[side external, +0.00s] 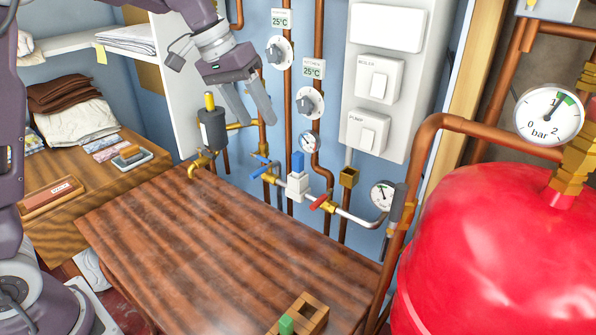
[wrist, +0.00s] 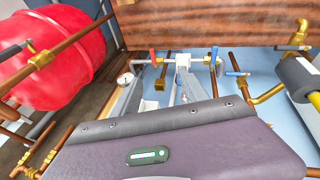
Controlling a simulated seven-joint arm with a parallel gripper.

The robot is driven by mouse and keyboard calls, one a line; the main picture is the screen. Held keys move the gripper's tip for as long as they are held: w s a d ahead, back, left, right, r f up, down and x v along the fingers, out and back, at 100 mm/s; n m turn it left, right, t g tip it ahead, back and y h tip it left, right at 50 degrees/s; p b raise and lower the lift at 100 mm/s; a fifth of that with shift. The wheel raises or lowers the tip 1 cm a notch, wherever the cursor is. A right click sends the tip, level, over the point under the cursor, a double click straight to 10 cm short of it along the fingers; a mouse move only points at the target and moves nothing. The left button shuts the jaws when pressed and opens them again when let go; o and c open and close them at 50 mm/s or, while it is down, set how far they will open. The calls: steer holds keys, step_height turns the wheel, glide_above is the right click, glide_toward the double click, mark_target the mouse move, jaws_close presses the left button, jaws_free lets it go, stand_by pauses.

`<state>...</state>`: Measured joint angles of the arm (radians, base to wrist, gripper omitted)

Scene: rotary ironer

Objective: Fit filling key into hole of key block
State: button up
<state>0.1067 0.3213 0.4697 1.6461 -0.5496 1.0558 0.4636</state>
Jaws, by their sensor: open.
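A white block (side external: 298,186), which looks like the key block, sits in the pipe run below the wall dials. It also shows in the wrist view (wrist: 183,60). An upright blue piece (side external: 298,162) stands at its top; I cannot tell whether this is the filling key or part of the block. A small green piece (side external: 287,325) sits at a wooden frame (side external: 313,312) on the table's front edge; I cannot tell what it is. My gripper (side external: 258,122) is open and empty, above and left of the white block. The block's hole is not visible.
A brown wooden table (side external: 190,240) is mostly bare. Blue and red valve levers (side external: 318,201), copper pipes and a gauge (side external: 383,195) flank the block. A red tank (side external: 480,240) fills the right. A dark cylinder (side external: 212,128) stands left of my gripper.

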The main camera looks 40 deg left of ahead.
steer(key=m, duration=0.2)
glide_toward(297, 154)
step_height(297, 154, down, 3)
steer(key=d, duration=0.1)
steer(key=shift+g+y, duration=0.4)
steer(key=shift+y, duration=0.1)
steer(key=x, duration=0.4)
steer(key=w+x, duration=0.1)
steer(key=x, duration=0.3)
steer(key=shift+w, duration=0.25)
jaws_close()
steer(key=shift+d+r, duration=0.1)
